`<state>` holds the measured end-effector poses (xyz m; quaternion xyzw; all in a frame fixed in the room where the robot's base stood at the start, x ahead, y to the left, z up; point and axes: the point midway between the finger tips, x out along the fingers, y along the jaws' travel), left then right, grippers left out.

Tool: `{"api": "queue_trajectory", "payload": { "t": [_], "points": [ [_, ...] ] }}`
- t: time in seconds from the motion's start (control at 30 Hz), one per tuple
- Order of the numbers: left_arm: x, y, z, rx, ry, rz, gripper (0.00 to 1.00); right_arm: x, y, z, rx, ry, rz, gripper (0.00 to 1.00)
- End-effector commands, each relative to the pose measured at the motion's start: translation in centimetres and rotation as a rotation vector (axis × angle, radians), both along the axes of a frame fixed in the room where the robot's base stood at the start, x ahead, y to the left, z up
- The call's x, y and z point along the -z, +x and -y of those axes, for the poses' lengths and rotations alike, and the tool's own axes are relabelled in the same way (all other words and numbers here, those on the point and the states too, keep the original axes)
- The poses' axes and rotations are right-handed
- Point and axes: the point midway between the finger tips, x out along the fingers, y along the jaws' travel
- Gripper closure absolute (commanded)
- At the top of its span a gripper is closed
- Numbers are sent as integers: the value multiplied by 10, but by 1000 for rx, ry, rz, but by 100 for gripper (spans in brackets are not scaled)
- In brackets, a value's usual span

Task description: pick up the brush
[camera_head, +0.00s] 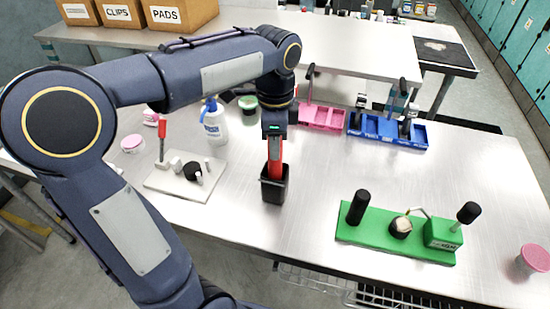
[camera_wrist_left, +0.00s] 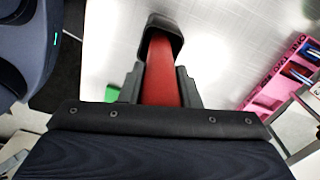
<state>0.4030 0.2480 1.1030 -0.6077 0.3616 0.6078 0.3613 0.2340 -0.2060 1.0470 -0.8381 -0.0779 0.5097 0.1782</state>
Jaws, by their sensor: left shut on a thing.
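The brush shows as a flat red handle (camera_head: 275,152) standing upright in a black square cup (camera_head: 274,188) on the steel table. Its lower end is hidden inside the cup. My left gripper (camera_head: 274,134) is above the cup, pointing down, and shut on the upper part of the handle. In the left wrist view the red handle (camera_wrist_left: 162,72) runs between the two dark fingers of my left gripper (camera_wrist_left: 160,84) into the black cup (camera_wrist_left: 165,29). My right gripper is not in view.
Left of the cup are a white board (camera_head: 186,184) with small parts and a red-handled tool (camera_head: 162,138), and a white bottle (camera_head: 215,122). Pink (camera_head: 323,117) and blue (camera_head: 388,130) trays are behind right. A green stand (camera_head: 378,236) is front right. The table just right of the cup is clear.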

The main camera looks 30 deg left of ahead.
Motion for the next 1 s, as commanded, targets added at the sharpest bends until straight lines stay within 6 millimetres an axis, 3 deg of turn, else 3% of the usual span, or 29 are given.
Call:
{"api": "queue_trajectory", "payload": {
  "t": [0.17, 0.37, 1.0],
  "points": [
    [-4, 0, 0, 0, 0, 2, 93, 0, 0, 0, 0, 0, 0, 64],
    [-25, 1, 0, 0, -1, 5, 93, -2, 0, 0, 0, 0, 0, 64],
    [-153, 1, 0, 0, -1, 4, 93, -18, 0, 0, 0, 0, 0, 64]
  ]
}}
